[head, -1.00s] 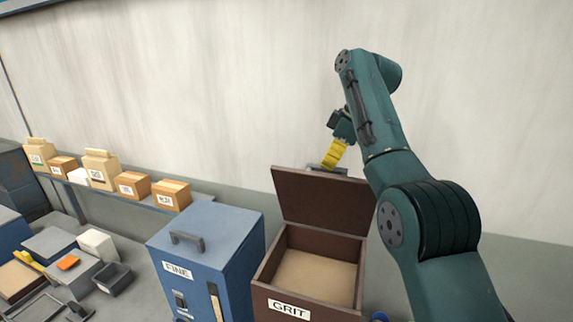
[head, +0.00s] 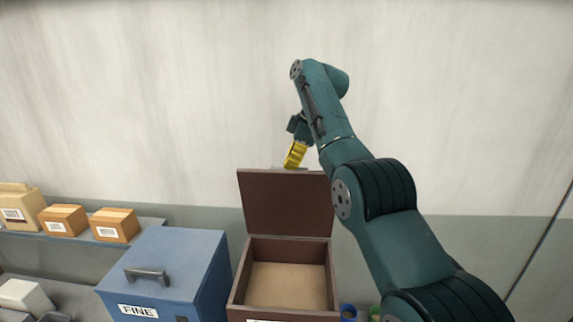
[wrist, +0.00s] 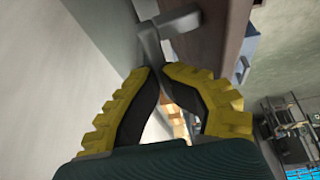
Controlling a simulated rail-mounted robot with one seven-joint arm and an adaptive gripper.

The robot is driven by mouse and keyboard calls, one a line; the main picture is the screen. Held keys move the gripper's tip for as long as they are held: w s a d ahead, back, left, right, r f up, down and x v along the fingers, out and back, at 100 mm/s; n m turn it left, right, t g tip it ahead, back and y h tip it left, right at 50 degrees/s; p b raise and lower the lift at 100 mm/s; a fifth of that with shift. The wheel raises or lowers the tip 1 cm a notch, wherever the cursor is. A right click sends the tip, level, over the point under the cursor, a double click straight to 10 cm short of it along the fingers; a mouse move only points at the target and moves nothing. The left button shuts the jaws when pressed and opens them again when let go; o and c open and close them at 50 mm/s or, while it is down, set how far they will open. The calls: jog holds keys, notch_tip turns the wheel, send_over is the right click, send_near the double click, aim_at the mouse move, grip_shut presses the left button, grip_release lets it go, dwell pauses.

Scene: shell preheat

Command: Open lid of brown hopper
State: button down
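The brown hopper (head: 236,298) stands at the lower middle of the head view, its open top showing pale tan contents (head: 286,286). Its brown lid (head: 287,203) stands about upright at the back edge, so the hopper is open. My gripper (head: 291,166) is at the lid's top edge, on its far side. In the wrist view, the yellow fingers (wrist: 159,70) are nearly together at their tips. The grey lid handle (wrist: 153,40) runs to the tips and appears pinched between them. The lid's far face hides most of the handle in the head view.
A blue FINE hopper (head: 170,265) with its lid down stands just left. Cartons (head: 115,226) and a bag (head: 18,212) sit on a shelf at left. The wall behind is bare.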

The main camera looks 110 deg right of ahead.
jog(key=shift+s+a+f, duration=0.15)
jog(key=shift+s+f, duration=0.05)
jog(key=shift+f, duration=0.8)
jog(key=c, duration=1.1)
grip_release()
jog(key=shift+a+f+y, duration=0.1)
jog(key=shift+a+y, duration=0.05)
jog(key=shift+y, duration=0.15)
jog(key=shift+r, duration=0.35)
jog(key=shift+w, duration=0.1)
jog(key=shift+w, duration=0.1)
